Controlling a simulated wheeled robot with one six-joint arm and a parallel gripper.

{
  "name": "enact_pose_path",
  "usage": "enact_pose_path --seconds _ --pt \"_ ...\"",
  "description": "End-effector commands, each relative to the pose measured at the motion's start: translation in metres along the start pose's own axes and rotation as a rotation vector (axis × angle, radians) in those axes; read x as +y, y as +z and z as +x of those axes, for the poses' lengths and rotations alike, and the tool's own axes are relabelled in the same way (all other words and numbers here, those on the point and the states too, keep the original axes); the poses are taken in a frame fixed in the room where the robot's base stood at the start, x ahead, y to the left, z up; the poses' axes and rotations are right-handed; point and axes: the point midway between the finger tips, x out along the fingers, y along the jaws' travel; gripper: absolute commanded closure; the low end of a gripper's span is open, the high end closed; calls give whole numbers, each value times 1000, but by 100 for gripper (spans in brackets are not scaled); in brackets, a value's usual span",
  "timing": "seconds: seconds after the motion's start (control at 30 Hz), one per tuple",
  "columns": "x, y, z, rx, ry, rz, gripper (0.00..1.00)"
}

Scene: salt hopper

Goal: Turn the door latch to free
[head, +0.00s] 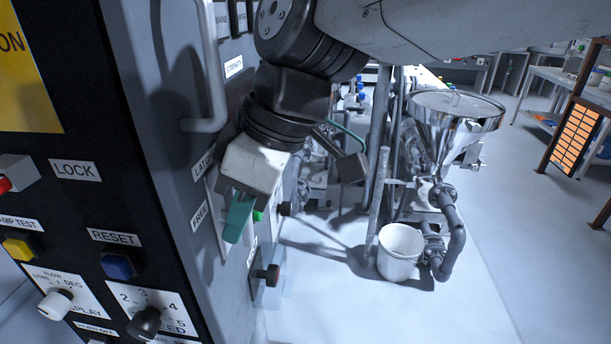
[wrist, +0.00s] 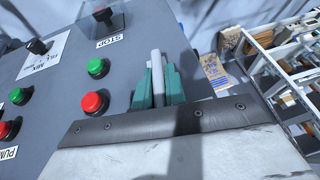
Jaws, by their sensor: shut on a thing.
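The door latch shows in the wrist view as a pale grey lever (wrist: 156,66) standing between the teal fingers of my gripper (wrist: 159,84). The fingers are shut on it. In the head view my gripper (head: 238,220) is at the side face of the grey cabinet, with its teal fingers pointing down beside the FREE label (head: 199,214). A label that seems to begin with LATCH (head: 202,167) is above FREE. In the head view the lever is hidden by my gripper, so I cannot tell which mark it points to.
A grey door handle (head: 213,75) stands out above my gripper. A green button (wrist: 97,68) and a red button (wrist: 94,103) sit beside the fingers, and a black knob (head: 271,273) is below. A white bucket (head: 400,252) and steel hopper (head: 455,115) stand right, with open floor beyond.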

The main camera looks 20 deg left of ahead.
Motion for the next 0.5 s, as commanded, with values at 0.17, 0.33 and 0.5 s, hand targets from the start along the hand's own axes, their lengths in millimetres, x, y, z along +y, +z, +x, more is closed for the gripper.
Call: enact_pose_path --seconds 0.17,0.33,0.5 --pt "2 0 0 1 -130 56 100" --pt "3 0 0 1 -278 119 100" --pt "4 0 0 2 -428 180 100"
